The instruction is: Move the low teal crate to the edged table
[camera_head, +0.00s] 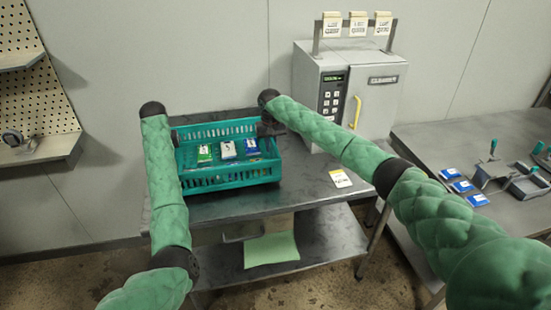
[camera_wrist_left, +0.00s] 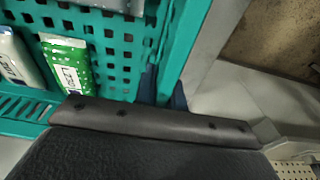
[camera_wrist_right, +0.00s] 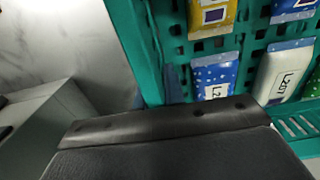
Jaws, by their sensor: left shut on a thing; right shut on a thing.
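The low teal crate (camera_head: 232,178) is at the left end of the metal table (camera_head: 300,190) in the head view. It holds several packets, among them a green one (camera_head: 204,153), a white one (camera_head: 227,150) and a blue one (camera_head: 251,147). My left gripper (camera_head: 174,138) is shut on the crate's left side wall, and my right gripper (camera_head: 268,128) is shut on its right side wall. The crate looks level; I cannot tell whether its base touches the tabletop. Both wrist views show teal walls (camera_wrist_left: 180,50) (camera_wrist_right: 126,45) close at the jaws, with the fingertips partly hidden.
A grey autoclave (camera_head: 365,85) with a yellow handle stands behind, right of the crate. A label card (camera_head: 340,178) lies on the tabletop. A second table (camera_head: 425,135) at the right bears blue packets (camera_head: 462,186) and grey trays (camera_head: 528,186). A pegboard shelf (camera_head: 40,150) is at the left.

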